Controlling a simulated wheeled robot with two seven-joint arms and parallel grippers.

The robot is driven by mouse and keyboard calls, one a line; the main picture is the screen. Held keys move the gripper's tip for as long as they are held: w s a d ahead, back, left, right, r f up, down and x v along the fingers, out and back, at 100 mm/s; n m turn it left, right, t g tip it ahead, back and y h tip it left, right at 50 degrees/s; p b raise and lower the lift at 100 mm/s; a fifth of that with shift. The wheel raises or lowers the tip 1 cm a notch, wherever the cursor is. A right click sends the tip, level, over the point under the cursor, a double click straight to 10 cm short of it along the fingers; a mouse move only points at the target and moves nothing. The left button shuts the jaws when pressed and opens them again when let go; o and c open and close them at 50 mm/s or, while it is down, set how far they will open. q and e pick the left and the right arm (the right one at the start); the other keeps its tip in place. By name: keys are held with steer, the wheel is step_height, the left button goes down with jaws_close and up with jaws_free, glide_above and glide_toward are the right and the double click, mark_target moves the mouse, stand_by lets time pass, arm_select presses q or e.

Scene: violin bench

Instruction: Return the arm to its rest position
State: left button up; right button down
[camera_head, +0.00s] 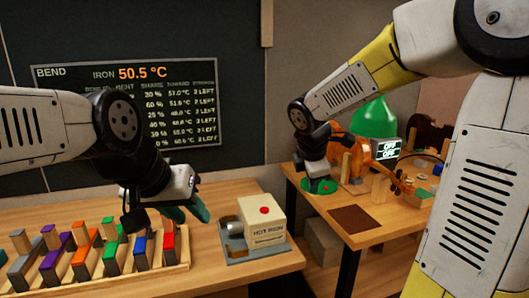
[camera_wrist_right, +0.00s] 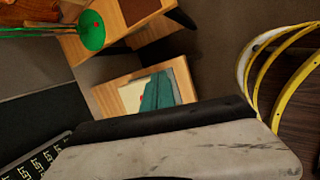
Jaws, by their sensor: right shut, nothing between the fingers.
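My left gripper (camera_head: 186,212) hangs over the right end of the rack of coloured blocks, its teal fingers pointing down and right. Whether those fingers are parted is unclear. My right arm comes in from the upper right and bends down at the elbow. My right gripper (camera_head: 316,172) is in front of the green lamp, above the left part of the right table; its fingers are hard to make out there. In the right wrist view its teal fingers (camera_wrist_right: 160,92) are together and empty, seen against the hot iron box.
The rack (camera_head: 170,270) holds several coloured blocks on the left bench. A cream hot iron box (camera_head: 262,222) stands beside it. The right table holds a green lamp (camera_head: 374,120), a violin (camera_head: 385,174), a small display (camera_head: 388,149) and a brown mat (camera_head: 352,219). A gap separates the tables.

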steer(key=s+r+m+y, duration=0.1)
steer(key=s+r+m, duration=0.1)
steer(key=s+m, duration=0.7)
steer(key=s+d+r+m+t+y, duration=0.1)
steer(key=s+r+m+y, duration=0.1)
steer(key=s+m, duration=0.7)
steer(key=shift+s+d+r+y, duration=0.15)
steer(key=shift+s+d+y, duration=0.15)
steer(key=shift+s, duration=0.1)
